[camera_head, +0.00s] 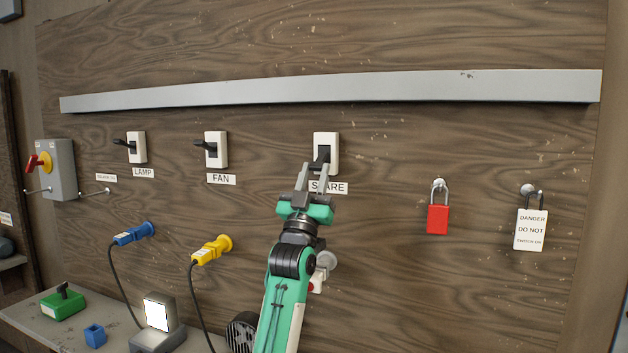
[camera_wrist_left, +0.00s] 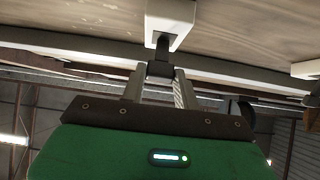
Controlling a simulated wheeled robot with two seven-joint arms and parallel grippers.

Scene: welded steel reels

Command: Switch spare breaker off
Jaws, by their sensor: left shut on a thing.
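The spare breaker (camera_head: 333,143) is a white block on the wooden board above the SPARE label (camera_head: 338,187). Its black lever (camera_head: 322,155) points out from the block and slightly down. My left gripper (camera_head: 313,174) is at the lever, with its two grey fingers shut on it. In the left wrist view the breaker (camera_wrist_left: 170,18) is at the top, and its black lever (camera_wrist_left: 160,58) runs down between the fingers of my left gripper (camera_wrist_left: 158,82). My right gripper is not in view.
The fan breaker (camera_head: 217,149) and lamp breaker (camera_head: 138,147) are to the left. A red padlock (camera_head: 438,219) and a danger tag (camera_head: 530,230) hang at right. A grey rail (camera_head: 350,88) runs above. Blue (camera_head: 134,234) and yellow (camera_head: 212,250) plugs are below left.

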